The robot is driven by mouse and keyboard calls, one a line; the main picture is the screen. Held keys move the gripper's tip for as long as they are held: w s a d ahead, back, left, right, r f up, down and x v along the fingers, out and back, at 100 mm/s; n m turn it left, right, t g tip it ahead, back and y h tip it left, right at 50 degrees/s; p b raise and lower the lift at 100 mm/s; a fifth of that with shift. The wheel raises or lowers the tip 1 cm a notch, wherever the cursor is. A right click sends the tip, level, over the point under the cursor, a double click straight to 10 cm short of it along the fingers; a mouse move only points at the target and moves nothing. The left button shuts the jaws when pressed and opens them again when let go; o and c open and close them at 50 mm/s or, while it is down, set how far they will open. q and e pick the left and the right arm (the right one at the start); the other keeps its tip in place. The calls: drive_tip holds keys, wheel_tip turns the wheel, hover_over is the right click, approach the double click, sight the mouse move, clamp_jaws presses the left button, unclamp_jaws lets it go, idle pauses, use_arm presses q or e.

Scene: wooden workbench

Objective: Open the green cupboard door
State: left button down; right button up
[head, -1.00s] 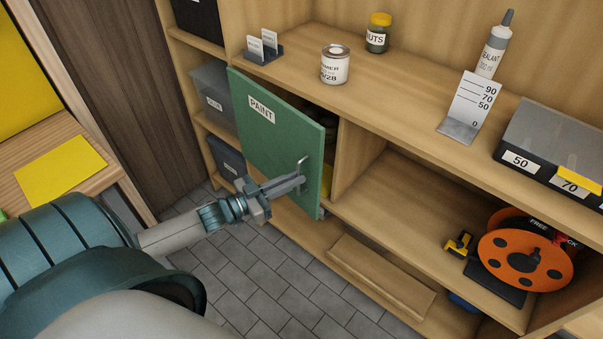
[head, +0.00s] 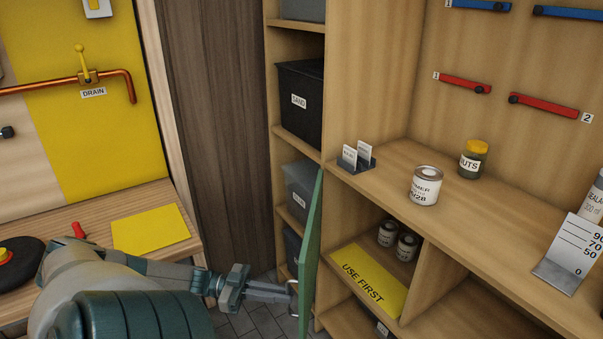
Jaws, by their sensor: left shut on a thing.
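The green cupboard door (head: 312,253) stands swung well out from the shelf unit, seen nearly edge-on. The cupboard's inside shows, with two small cans (head: 398,241) on its shelf and a yellow "USE FIRST" strip (head: 368,281) along the shelf's front. My left gripper (head: 284,291) is at the left face of the door, shut on the door's metal handle (head: 293,288). The handle is partly hidden by the fingers. The door's lower end is cut off by the picture's bottom edge. My right gripper is not in view.
A white-labelled can (head: 425,186), a yellow-lidded jar (head: 473,160) and a card holder (head: 357,158) stand on the counter above. Bins, including a black "SAND" bin (head: 300,105), fill the shelves behind the door. A wooden bench (head: 190,236) with a yellow sheet (head: 151,229) stands at left.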

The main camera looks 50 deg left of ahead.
use_arm(q)
drive_tip(key=shift+s+a+r, duration=0.1)
drive_tip(key=shift+s+a, duration=0.15)
drive_tip(key=shift+a, duration=0.45)
drive_tip(key=shift+s+a+r, duration=0.1)
drive_tip(key=shift+s+a, duration=0.15)
drive_tip(key=shift+a, duration=0.4)
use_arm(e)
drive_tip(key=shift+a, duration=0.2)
use_arm(q)
drive_tip(key=c, duration=1.9)
unclamp_jaws()
drive_tip(key=shift+w, duration=0.15)
drive_tip(key=shift+f, duration=0.2)
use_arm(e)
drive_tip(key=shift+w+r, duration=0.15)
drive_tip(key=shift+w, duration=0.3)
use_arm(q)
drive_tip(key=shift+r, duration=0.1)
